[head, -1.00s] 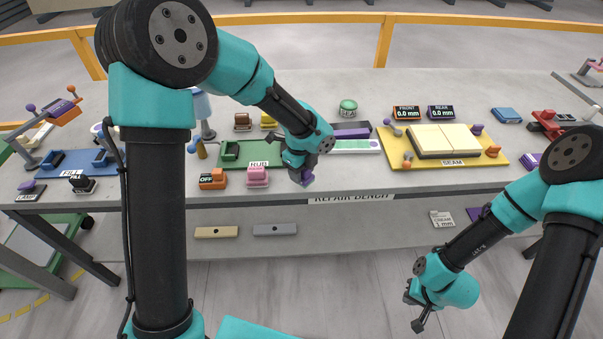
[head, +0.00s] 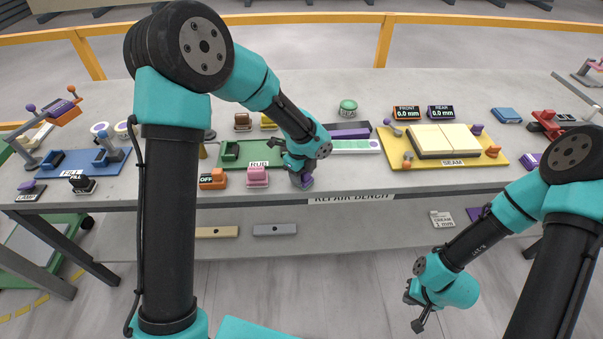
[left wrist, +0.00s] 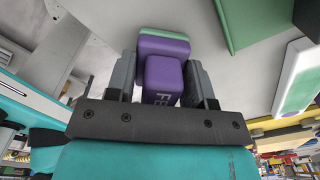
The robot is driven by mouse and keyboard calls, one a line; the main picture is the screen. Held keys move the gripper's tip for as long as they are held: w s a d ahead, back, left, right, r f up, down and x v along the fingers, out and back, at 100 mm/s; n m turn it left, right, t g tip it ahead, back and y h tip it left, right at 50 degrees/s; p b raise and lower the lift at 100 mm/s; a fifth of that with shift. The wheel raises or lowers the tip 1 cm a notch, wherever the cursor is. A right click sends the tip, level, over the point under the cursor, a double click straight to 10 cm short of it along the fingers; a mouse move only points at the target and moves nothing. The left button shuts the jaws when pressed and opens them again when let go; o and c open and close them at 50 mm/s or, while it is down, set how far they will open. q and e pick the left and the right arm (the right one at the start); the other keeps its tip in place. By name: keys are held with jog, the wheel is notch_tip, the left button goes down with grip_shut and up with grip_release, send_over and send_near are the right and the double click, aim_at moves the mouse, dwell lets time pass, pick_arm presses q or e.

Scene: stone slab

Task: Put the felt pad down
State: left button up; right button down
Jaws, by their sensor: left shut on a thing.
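My left gripper (head: 302,172) is shut on the felt pad (head: 303,182), near the bench's front edge, just right of a pink block. In the left wrist view the pad (left wrist: 163,78) is a purple block with a wider purple base and a pale green layer at its far end. Its grip part is between the two grey fingers, and the letters "FE" show on it. I cannot tell whether the pad touches the bench. My right gripper (head: 416,312) hangs in front of the bench, away from the pad; its jaw opening is unclear.
The grey bench (head: 340,88) carries a green "RUB" board (head: 236,153), the pink block (head: 257,177), an orange "OFF" switch (head: 212,179), a green-white strip (head: 355,147) and a yellow "SEAM" board (head: 490,158). Bare bench lies right of the pad along the front edge.

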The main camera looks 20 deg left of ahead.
pick_arm(q)
jog(key=shift+f, duration=0.1)
jog(key=o, duration=1.1)
jog(key=shift+c, duration=0.2)
jog(key=r, duration=1.2)
jog(key=shift+a+r, duration=0.15)
jog(key=shift+a, duration=0.05)
